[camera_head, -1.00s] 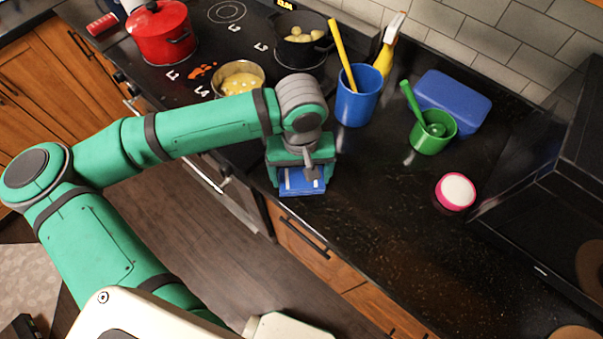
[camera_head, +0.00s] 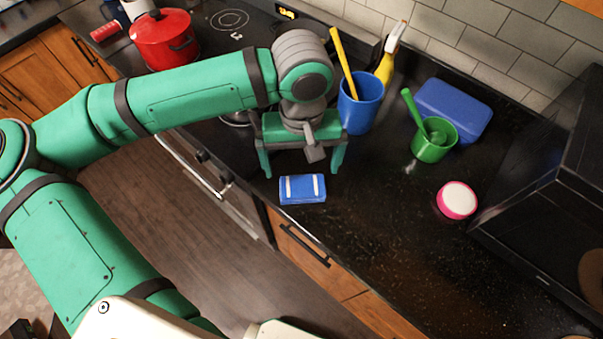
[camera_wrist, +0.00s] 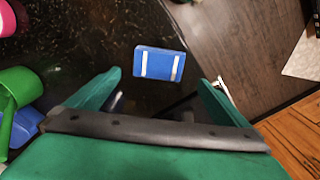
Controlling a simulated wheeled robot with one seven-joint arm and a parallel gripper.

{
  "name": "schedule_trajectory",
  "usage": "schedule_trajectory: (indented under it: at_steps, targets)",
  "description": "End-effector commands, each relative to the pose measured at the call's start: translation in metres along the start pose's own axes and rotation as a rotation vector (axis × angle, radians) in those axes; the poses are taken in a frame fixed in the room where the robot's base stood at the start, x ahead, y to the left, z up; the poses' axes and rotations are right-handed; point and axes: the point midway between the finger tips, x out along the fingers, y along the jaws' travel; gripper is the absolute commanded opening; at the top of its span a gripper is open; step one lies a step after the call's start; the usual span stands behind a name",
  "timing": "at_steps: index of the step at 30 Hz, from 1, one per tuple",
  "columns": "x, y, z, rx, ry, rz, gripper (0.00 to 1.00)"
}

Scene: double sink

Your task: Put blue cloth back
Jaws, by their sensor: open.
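The blue cloth (camera_head: 302,189) is a small folded blue block with two white stripes. It lies on the black counter near its front edge. In the wrist view the cloth (camera_wrist: 159,64) lies beyond the fingertips, between their lines. My gripper (camera_head: 302,172) is open and empty, raised just behind the cloth in the head view. Its two green fingers also show in the wrist view (camera_wrist: 160,78), spread apart and not touching the cloth.
A blue cup (camera_head: 358,104) with a yellow utensil, a green cup (camera_head: 433,140), a blue box (camera_head: 455,108) and a pink-rimmed round item (camera_head: 457,200) stand to the right. A red pot (camera_head: 164,40) is at the back left. The front right counter is clear.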

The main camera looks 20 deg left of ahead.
Motion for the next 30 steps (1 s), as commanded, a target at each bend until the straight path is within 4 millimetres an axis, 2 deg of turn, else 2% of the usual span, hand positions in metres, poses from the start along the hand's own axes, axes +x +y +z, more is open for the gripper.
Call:
schedule_trajectory:
  at_steps: [3,9,30]
  targets:
    - [-0.018,0.0,0.0,0.0,0.001,0.0,1.0]
    - [-0.032,0.0,0.0,0.001,0.0,0.001,1.0]
    - [-0.033,0.0,0.0,0.0,-0.001,0.001,1.0]
